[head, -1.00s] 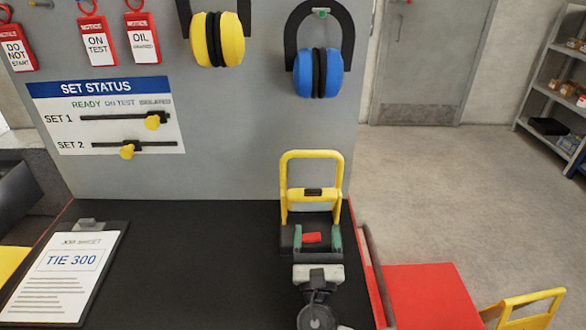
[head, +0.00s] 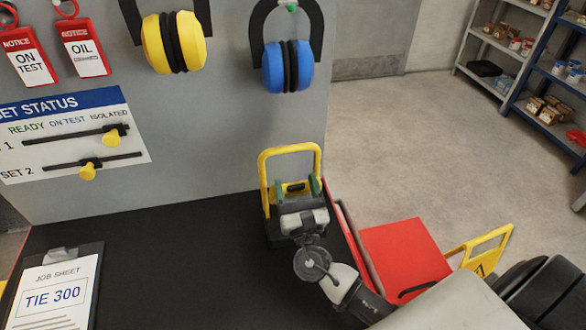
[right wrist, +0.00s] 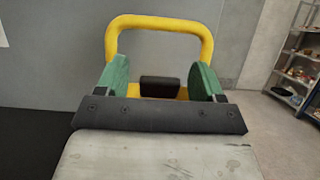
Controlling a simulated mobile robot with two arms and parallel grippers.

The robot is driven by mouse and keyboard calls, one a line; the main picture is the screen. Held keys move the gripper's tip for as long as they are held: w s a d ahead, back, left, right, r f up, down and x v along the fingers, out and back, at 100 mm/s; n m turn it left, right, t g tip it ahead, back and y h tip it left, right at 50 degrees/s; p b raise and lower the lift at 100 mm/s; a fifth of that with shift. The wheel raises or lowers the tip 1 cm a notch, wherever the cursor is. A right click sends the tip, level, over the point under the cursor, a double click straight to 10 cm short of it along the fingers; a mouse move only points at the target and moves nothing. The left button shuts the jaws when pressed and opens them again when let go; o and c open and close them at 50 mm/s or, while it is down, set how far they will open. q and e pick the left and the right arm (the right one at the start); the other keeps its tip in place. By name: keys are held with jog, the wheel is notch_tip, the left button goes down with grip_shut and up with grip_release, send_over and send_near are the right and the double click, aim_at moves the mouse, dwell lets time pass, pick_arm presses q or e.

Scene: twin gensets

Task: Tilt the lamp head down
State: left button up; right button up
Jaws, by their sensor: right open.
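The lamp stands at the right end of the dark bench top. It shows a yellow tubular frame (head: 290,150) and a dark block between the uprights. The rest of its head and body is largely hidden behind my right gripper. My right gripper (head: 296,186) has green fingers and is open, one finger on each side of the dark block. In the right wrist view the fingers (right wrist: 160,78) stand wide apart with the dark block (right wrist: 160,87) between them, and the yellow frame (right wrist: 160,22) rises behind. I cannot tell whether they touch the lamp. My left gripper is out of view.
A grey panel behind the bench (head: 150,265) carries yellow earmuffs (head: 175,42), blue earmuffs (head: 287,66), red tags and a status board (head: 70,135). A job sheet (head: 55,295) lies at the left. A red box (head: 405,260) is right of the bench. The bench middle is clear.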

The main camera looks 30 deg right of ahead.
jog(key=shift+w+d+r, duration=0.15)
jog(key=shift+w+r, duration=0.2)
jog(key=shift+w, duration=0.25)
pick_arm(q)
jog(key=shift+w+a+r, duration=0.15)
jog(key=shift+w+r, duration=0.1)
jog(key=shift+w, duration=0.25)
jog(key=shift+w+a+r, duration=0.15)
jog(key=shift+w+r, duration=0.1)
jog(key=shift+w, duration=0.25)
pick_arm(e)
jog(key=shift+w+d+r, duration=0.1)
jog(key=shift+w+d, duration=0.05)
jog(key=shift+w, duration=0.3)
